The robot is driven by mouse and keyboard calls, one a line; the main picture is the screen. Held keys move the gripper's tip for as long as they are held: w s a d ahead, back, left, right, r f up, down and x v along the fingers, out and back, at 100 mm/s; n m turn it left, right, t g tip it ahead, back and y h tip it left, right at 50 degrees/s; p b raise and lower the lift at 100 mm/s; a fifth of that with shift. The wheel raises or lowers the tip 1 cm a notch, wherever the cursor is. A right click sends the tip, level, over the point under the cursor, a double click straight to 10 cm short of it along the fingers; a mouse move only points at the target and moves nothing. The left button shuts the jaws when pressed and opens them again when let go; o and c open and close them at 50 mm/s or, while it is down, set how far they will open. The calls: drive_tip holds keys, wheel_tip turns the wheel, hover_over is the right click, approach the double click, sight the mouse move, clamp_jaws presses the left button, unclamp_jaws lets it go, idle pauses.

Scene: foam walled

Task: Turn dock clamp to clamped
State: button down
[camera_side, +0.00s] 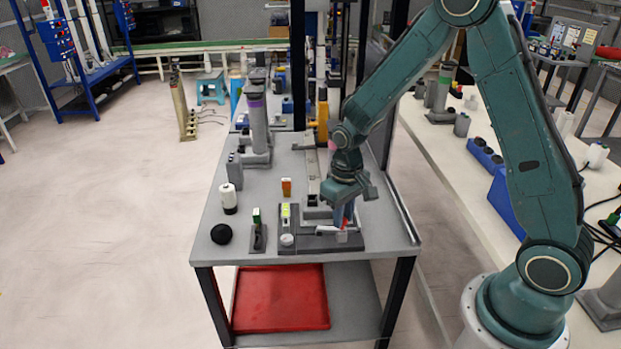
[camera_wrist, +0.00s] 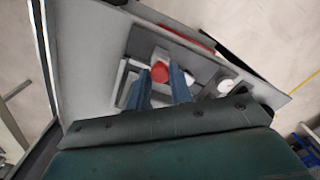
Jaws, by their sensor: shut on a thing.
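The dock (camera_side: 312,243) is a dark grey plate near the front edge of the grey table. The dock clamp has a red part (camera_side: 344,224) and a pale arm (camera_side: 327,229) beside it. In the wrist view the red part (camera_wrist: 160,71) sits between my two blue fingers, with a white piece behind it. My gripper (camera_side: 343,218) points down over the right part of the dock and is shut on the clamp. The fingers hide part of the clamp, and I cannot tell its exact angle.
A white round knob (camera_side: 287,240) and an upright yellow-green marked piece (camera_side: 286,214) stand on the dock's left.

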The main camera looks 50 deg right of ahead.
drive_tip(key=m, duration=0.6)
drive_tip(key=shift+m, duration=0.4)
drive_tip(key=m, duration=0.6)
drive_tip(key=shift+m, duration=0.3)
drive_tip(key=c, duration=1.3)
unclamp_jaws()
drive_tip(key=shift+o, duration=0.2)
drive_tip(key=shift+r, duration=0.15)
wheel_tip(320, 180, up, 14)
drive_tip(key=shift+f, duration=0.2)
